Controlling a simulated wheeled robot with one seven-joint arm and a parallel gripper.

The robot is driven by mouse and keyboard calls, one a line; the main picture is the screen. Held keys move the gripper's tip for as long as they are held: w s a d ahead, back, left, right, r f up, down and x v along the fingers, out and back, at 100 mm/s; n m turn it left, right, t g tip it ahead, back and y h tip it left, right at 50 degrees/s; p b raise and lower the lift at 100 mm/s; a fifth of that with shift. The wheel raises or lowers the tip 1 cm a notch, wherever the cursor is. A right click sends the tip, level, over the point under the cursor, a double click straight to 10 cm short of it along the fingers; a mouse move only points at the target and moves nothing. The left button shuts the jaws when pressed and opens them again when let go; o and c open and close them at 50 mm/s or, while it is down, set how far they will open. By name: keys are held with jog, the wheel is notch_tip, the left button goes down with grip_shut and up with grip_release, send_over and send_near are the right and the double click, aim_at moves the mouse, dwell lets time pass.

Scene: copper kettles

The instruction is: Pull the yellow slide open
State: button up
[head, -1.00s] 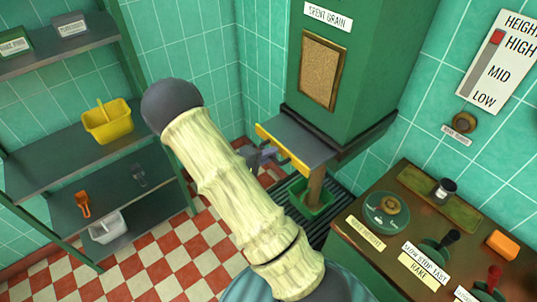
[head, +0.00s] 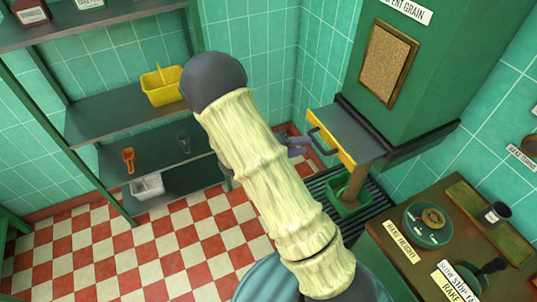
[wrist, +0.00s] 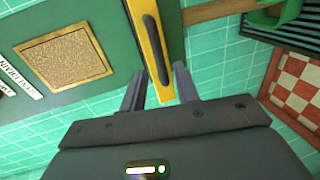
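The yellow slide (head: 345,150) has a yellow front edge with a dark bar handle (head: 320,143); its grey plate (head: 345,128) sticks out from the green spent grain chute. A brown column shows beneath the plate, reaching into a green bin (head: 343,205). My gripper (head: 298,146) is just left of the handle, apart from it and empty. In the wrist view my gripper (wrist: 160,88) has its two fingers spread apart, with the yellow front (wrist: 150,40) and handle (wrist: 155,50) ahead of them. My arm hides part of the floor and shelves.
A shelf rack at the left holds a yellow basket (head: 161,86), an orange scoop (head: 128,160) and a white container (head: 147,187). A control bench (head: 400,240) with labelled levers stands at the lower right. The checkered floor (head: 130,250) is clear at the left.

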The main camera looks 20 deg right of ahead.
jog(key=b+v, duration=0.2)
jog(key=v, duration=0.9)
jog(key=shift+a, duration=0.2)
jog(key=shift+r, duration=0.1)
jog(key=s+d+r+m+y, duration=0.1)
jog(key=s+d+m+y, duration=0.1)
jog(key=s+y, duration=0.8)
jog(key=y, duration=0.5)
jog(key=shift+s+d+r, duration=0.3)
jog(key=shift+r, duration=0.1)
jog(key=shift+w, duration=0.15)
